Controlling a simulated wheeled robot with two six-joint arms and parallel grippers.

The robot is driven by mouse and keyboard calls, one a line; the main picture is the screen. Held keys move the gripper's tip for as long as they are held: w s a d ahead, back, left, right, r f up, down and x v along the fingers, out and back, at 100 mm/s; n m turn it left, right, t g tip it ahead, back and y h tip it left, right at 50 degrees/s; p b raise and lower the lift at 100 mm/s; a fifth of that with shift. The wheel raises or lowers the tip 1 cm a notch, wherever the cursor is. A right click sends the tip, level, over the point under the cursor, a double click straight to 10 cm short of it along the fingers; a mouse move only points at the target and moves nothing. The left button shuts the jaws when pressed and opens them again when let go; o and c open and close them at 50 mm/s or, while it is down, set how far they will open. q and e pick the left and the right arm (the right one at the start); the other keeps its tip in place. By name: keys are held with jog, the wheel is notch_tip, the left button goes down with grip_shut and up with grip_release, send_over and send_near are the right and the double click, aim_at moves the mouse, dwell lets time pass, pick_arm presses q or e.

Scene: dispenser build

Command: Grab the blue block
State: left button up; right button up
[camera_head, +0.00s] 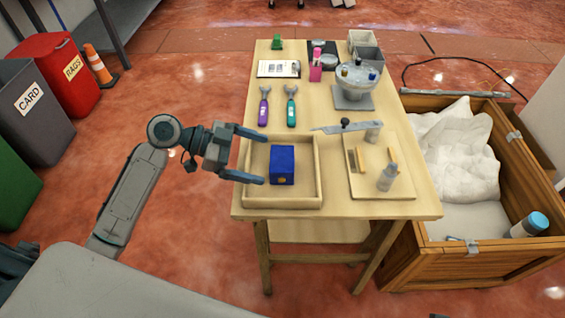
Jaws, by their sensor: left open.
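The blue block (284,163) sits in a shallow wooden tray (283,202) at the near left of the table. It has a small orange mark low on its near face. My left gripper (265,159) reaches in from the left over the tray's left wall, with its two fingers apart and pointing right. The fingertips are just left of the block, and nothing is between them. I cannot tell whether the lower fingertip touches the block. My right gripper does not show.
Behind lie a purple wrench (264,108), a teal wrench (291,108) and a bowl on a stand (353,90). A wooden crate (478,262) stands right of the table (420,205). Bins stand at left.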

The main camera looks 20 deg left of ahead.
aim_at(276, 160)
pick_arm(q)
jog(key=shift+w+d+f, duration=0.2)
jog(key=shift+w+d, duration=0.05)
jog(key=shift+d, duration=0.25)
jog(key=x, duration=0.3)
jog(key=shift+w+d+f+p, duration=0.2)
jog(key=shift+w+f+p, duration=0.05)
jog(key=shift+f+p, duration=0.1)
jog(key=shift+d+f, duration=0.1)
jog(key=shift+d, duration=0.15)
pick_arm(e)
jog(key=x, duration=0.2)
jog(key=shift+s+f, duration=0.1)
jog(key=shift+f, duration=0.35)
pick_arm(q)
jog(key=shift+w, duration=0.1)
jog(key=c, duration=1.5)
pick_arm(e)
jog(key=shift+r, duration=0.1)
